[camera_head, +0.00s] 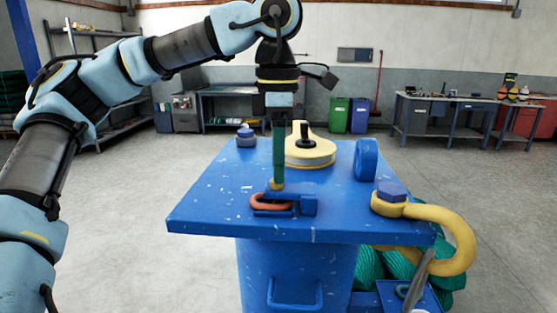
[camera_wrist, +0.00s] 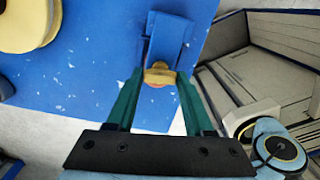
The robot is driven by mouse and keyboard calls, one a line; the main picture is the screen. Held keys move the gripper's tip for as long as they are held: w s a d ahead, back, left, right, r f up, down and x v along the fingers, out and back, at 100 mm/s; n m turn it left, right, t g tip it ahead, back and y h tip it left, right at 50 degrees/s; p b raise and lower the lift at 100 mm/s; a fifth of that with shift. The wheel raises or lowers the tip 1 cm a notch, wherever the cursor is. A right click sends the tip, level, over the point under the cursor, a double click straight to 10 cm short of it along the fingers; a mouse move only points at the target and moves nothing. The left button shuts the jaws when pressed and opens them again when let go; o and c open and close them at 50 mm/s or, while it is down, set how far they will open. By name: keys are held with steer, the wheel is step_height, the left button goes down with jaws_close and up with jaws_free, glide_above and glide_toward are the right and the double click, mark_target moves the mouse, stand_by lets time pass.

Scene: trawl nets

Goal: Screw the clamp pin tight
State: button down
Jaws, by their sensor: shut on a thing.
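The clamp pin (camera_head: 276,185) has a yellow head and stands at the blue clamp (camera_head: 309,205) on the blue table top. An orange-red link (camera_head: 262,202) lies within the clamp. My gripper (camera_head: 279,180) points straight down over the clamp, its green fingers at the pin's head. In the wrist view the pin's yellow head (camera_wrist: 158,75) sits between the two fingertips, which are shut on it, beside the blue clamp body (camera_wrist: 168,40). The pin's shank and thread are hidden, so I cannot tell how deep it sits.
A yellow sheave (camera_head: 312,158) stands behind the clamp, with a blue ring (camera_head: 367,160) to its right. A blue-headed bolt (camera_head: 391,191) and yellow hook (camera_head: 455,225) are at the right edge. A small blue bolt (camera_head: 246,138) is at the back left. The table's front left is clear.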

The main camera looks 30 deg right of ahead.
steer(key=shift+w, duration=0.1)
stand_by(0.3)
steer(key=shift+c, duration=1.4)
jaws_free()
